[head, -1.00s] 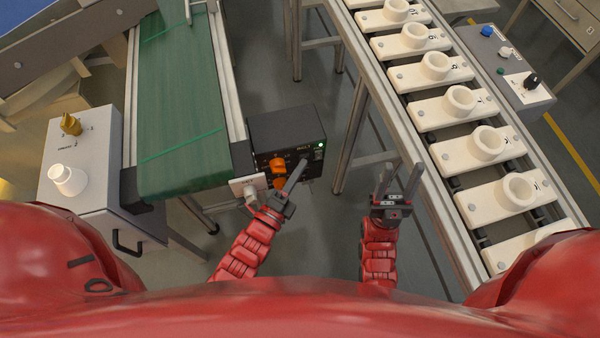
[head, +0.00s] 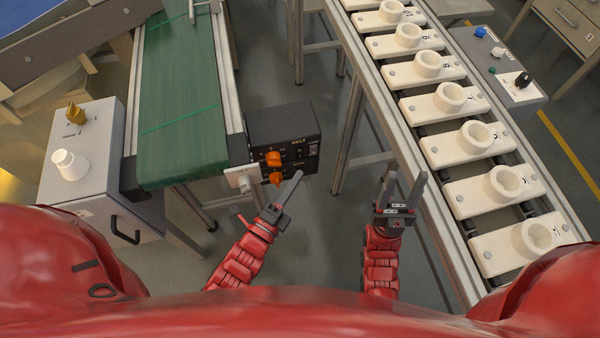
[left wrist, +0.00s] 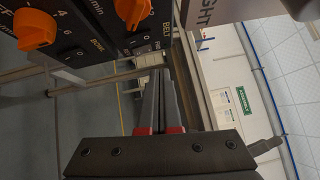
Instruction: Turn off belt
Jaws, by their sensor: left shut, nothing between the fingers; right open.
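The green conveyor belt (head: 182,75) runs at the left. At its near end stands a black control box (head: 270,125) with two orange knobs (head: 273,159) and a small switch area (head: 314,148) at the right of its face. No green light shows there. In the left wrist view, the box (left wrist: 75,35) fills the upper left, with a "BELT" label beside its dark switch area; the switch position is unclear. My left gripper (head: 298,174) is shut and empty, just in front of the box and apart from it. My right gripper (head: 406,175) is open and empty, right of the box.
A roller rack (head: 440,210) with white socket carriers (head: 473,140) runs along the right. A grey cabinet (head: 95,150) with a yellow knob and white knob stands at the left. A white plate (head: 242,178) sits at the belt's near corner. Floor shows between belt and rack.

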